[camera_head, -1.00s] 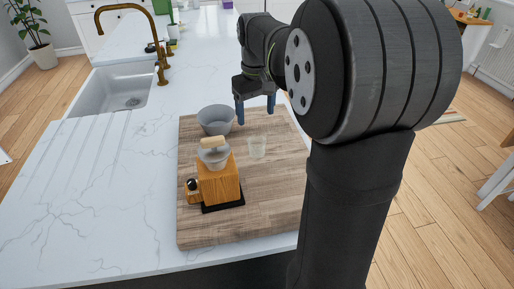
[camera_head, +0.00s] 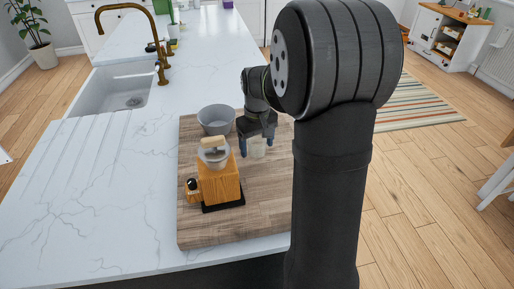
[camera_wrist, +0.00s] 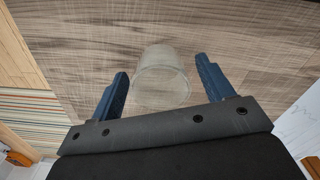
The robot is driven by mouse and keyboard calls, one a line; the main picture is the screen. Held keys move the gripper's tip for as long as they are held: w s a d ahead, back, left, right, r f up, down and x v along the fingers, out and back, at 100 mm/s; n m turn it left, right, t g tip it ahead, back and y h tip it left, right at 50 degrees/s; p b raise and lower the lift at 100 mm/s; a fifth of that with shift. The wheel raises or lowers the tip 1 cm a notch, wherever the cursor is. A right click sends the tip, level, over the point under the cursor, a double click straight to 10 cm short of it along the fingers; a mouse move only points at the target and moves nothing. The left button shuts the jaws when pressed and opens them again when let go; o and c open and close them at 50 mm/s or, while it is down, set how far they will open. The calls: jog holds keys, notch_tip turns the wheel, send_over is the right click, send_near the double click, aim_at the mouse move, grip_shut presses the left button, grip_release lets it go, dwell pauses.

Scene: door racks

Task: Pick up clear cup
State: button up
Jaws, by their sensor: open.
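The clear cup (camera_head: 258,149) stands on the wooden board (camera_head: 225,226), right of the wooden grinder. My gripper (camera_head: 256,150) is open, with its blue fingers on either side of the cup in the head view. In the wrist view, the cup (camera_wrist: 161,80) shows between the two open fingers of my gripper (camera_wrist: 162,78), with a gap on each side. The cup is see-through and looks empty. I cannot tell how far the fingertips are above the board.
A wooden grinder (camera_head: 219,185) with a glass top stands just left of the cup. A grey bowl (camera_head: 215,120) sits behind it. A sink (camera_head: 118,90) with a brass faucet (camera_head: 160,62) is at the left. The white counter (camera_head: 70,205) is clear at the front left.

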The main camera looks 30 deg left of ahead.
jog(key=c, duration=1.1)
